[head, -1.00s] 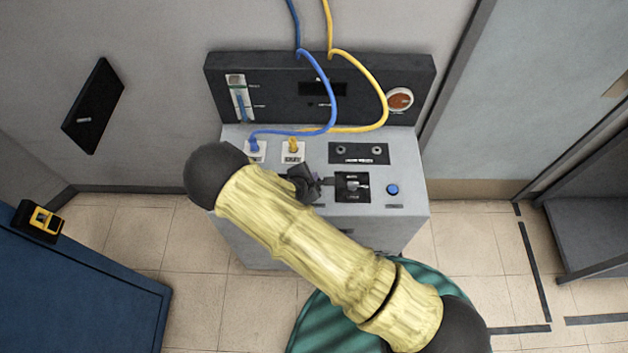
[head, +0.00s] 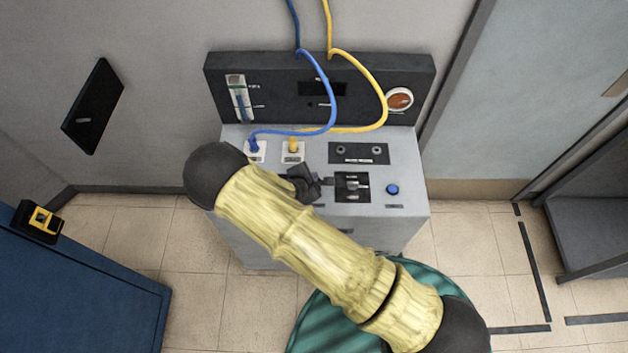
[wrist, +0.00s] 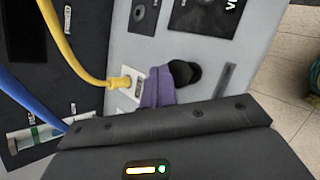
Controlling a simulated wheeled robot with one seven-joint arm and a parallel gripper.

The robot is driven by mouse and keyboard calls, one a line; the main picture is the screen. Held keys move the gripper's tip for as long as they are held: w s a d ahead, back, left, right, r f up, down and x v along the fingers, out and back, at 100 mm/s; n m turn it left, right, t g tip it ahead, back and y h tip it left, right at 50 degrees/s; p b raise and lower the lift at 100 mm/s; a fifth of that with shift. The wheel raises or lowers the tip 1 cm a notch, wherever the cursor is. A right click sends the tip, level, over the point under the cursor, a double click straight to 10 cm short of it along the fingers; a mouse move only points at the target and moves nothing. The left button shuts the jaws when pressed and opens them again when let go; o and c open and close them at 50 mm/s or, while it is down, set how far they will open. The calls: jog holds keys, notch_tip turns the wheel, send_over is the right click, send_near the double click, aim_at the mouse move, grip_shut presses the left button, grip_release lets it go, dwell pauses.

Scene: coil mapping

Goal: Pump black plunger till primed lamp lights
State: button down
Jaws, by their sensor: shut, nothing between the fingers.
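My gripper (head: 304,183) is over the top of the grey console (head: 232,170), left of the black switch panel (head: 352,187). In the wrist view its purple fingers (wrist: 157,88) are shut and empty. A round black knob (wrist: 185,73), which looks like the plunger, is right beside the fingertips in that view. I cannot tell whether they touch. In the head view my gripper and arm cover that spot, so the plunger is not clearly seen there. No lit primed lamp can be made out on the black back panel (head: 280,88).
A blue hose (head: 333,95) and a yellow hose (head: 375,80) arch down to ports left on the console. A blue button (head: 392,189), a sight tube (head: 240,98) and a round orange gauge (head: 400,99) also show. A blue cabinet (head: 80,290) stands at left.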

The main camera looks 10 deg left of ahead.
jog(key=shift+f, duration=0.4)
jog(key=shift+f+b, duration=1.35)
jog(key=shift+f, duration=0.2)
dwell(1.8)
jog(key=shift+r, duration=0.15)
jog(key=shift+r+p, duration=1.4)
jog(key=shift+r, duration=0.45)
jog(key=shift+r, duration=0.1)
jog(key=shift+r+p, duration=1.85)
jog(key=shift+r, duration=0.6)
